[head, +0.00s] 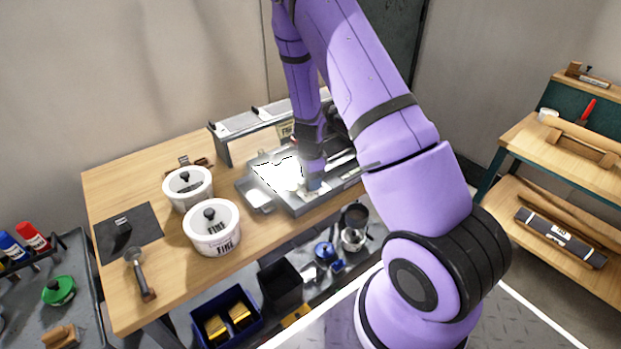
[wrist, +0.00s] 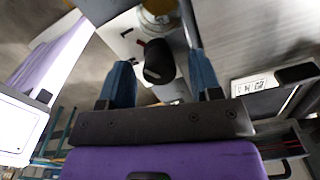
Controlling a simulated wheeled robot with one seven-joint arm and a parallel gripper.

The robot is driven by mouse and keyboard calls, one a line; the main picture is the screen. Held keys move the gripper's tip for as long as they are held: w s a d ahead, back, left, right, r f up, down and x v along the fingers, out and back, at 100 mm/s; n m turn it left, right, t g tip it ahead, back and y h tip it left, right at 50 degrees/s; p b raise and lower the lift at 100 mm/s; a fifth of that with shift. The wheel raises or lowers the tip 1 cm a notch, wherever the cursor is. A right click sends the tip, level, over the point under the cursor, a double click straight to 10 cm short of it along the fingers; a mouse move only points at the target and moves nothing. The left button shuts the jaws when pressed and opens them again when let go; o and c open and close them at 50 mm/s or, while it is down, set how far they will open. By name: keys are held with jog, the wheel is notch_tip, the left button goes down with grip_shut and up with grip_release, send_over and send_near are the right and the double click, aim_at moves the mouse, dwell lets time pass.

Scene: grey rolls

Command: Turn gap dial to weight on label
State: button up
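In the wrist view, a black knob (wrist: 158,62) stands out between my gripper's two blue fingertips (wrist: 160,72). A gap shows on each side of it, so my gripper is open and I see no contact. I cannot tell for sure that the knob is the gap dial, and no dial scale is readable. In the head view my gripper (head: 314,184) is low over the grey roll machine (head: 290,207), and my arm hides part of it.
The wooden table (head: 145,178) also holds a black mat (head: 118,246) and a handled tool (head: 139,272). A lower shelf bears a blue bin (head: 205,342) and several small items. A grey cart (head: 90,325) is at left and a wooden shelf unit (head: 535,140) at right.

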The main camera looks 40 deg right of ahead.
notch_tip(320, 180, up, 11)
dwell(0.7)
jog(key=shift+f, duration=0.1)
jog(key=s+a+r+n+t+y, duration=0.1)
jog(key=s+a+r+n, duration=0.2)
jog(key=r, duration=0.4)
jog(key=s+a+r+n+t, duration=0.1)
jog(key=s+a+r+n, duration=0.25)
jog(key=r, duration=0.35)
jog(key=s+a+r+n+y, duration=0.1)
jog(key=s+a+r+n, duration=0.2)
jog(key=r, duration=0.4)
jog(key=s+a+r+n+t+h, duration=0.1)
jog(key=s+r+n, duration=0.4)
jog(key=s, duration=0.3)
jog(key=s+a+r+n+t+h, duration=0.1)
jog(key=s+a+r+n+t, duration=0.1)
jog(key=s+r+n, duration=0.4)
jog(key=shift+s+a, duration=0.25)
jog(key=shift+s, duration=1.55)
